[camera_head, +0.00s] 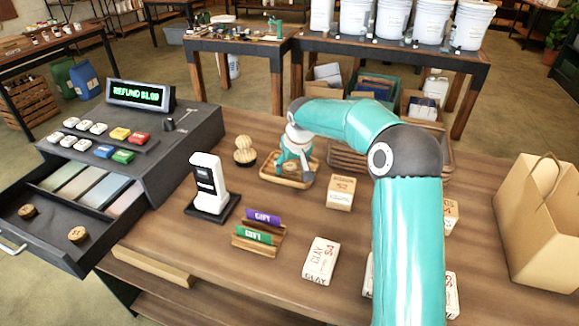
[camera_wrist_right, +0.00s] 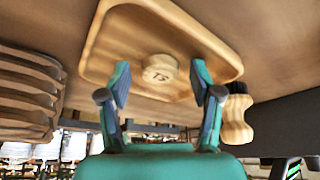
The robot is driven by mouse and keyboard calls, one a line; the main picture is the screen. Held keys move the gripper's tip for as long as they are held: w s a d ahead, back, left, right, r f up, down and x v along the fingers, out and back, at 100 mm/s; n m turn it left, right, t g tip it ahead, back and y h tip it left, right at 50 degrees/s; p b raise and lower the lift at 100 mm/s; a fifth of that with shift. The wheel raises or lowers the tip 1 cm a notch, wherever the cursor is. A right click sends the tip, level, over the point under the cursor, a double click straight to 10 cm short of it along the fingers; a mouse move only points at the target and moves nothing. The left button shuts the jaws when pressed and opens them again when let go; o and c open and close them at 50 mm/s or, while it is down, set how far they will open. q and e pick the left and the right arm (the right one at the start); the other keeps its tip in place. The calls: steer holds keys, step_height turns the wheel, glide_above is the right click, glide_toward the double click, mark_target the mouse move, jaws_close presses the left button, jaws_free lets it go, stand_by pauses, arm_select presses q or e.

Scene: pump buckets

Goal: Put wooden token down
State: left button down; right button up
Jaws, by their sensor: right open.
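A round wooden token (camera_wrist_right: 160,70) with dark marking lies in a shallow wooden tray (camera_wrist_right: 222,55), seen in the right wrist view. The tray also shows in the head view (camera_head: 268,180) near the middle of the counter. My right gripper (camera_wrist_right: 161,88) is open, one finger to each side of the token in the picture, with no finger visibly touching it. In the head view my right gripper (camera_head: 292,165) is over the tray and largely hides the token. My left gripper is not in view.
A wooden brush (camera_head: 245,152) stands left of the tray, and stacked trays (camera_head: 345,160) are behind the arm. A card reader (camera_head: 208,185), gift card holder (camera_head: 260,240) and clay boxes (camera_head: 321,259) are nearby. The open register drawer (camera_head: 50,235) holds two tokens. A paper bag (camera_head: 540,230) stands right.

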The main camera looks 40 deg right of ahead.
steer(key=shift+r, duration=0.1)
steer(key=v, duration=1.2)
